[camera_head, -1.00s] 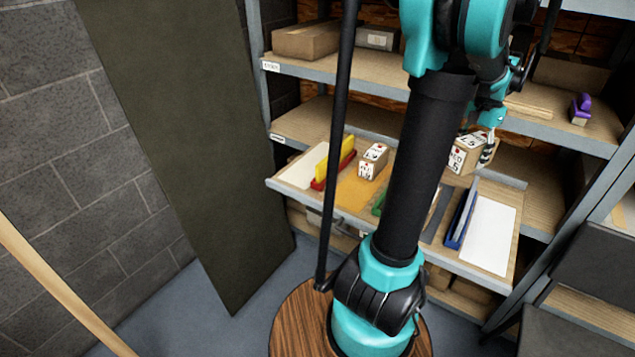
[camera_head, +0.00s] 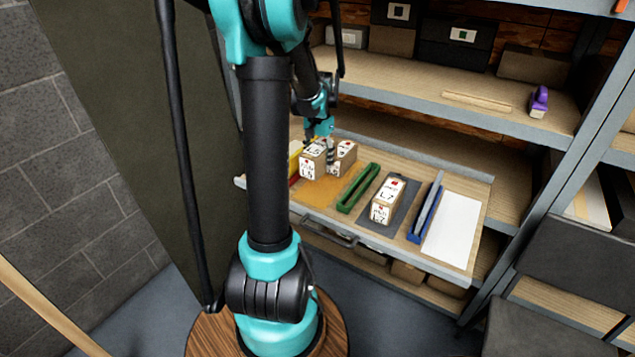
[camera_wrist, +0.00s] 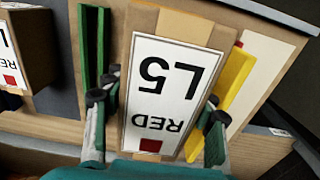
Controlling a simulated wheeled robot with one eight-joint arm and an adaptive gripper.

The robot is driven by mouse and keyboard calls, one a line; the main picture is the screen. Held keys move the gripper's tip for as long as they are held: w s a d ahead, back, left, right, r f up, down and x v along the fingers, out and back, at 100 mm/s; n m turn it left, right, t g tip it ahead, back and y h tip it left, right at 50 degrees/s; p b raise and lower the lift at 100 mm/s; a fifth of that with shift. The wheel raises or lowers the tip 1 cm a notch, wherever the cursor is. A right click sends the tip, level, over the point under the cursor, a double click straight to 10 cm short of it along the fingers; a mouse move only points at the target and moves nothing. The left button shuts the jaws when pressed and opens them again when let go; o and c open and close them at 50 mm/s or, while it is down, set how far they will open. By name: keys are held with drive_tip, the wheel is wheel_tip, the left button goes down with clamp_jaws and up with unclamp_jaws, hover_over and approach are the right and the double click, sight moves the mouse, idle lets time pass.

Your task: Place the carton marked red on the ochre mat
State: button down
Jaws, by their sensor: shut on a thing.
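My gripper (camera_head: 319,153) is shut on a brown carton (camera_head: 308,172) with a white label. In the wrist view the held carton (camera_wrist: 163,98) reads "RED L5" upside down, with a red square. The gripper grasps it across its sides. The ochre mat (camera_head: 322,197) lies at the left of the pulled-out shelf, and the held carton is over its rear part. I cannot tell whether it touches the mat. A second labelled carton (camera_head: 345,162) stands close beside it on the right, partly behind a finger.
A carton marked L7 (camera_head: 386,201), also with a red square, stands on a dark grey mat to the right. A white mat (camera_head: 452,230) is empty.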

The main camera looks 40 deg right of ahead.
wheel_tip(320, 180, down, 10)
drive_tip(key=shift+r, duration=0.1)
idle(0.4)
drive_tip(key=c, duration=0.5)
unclamp_jaws()
drive_tip(key=shift+c, duration=0.2)
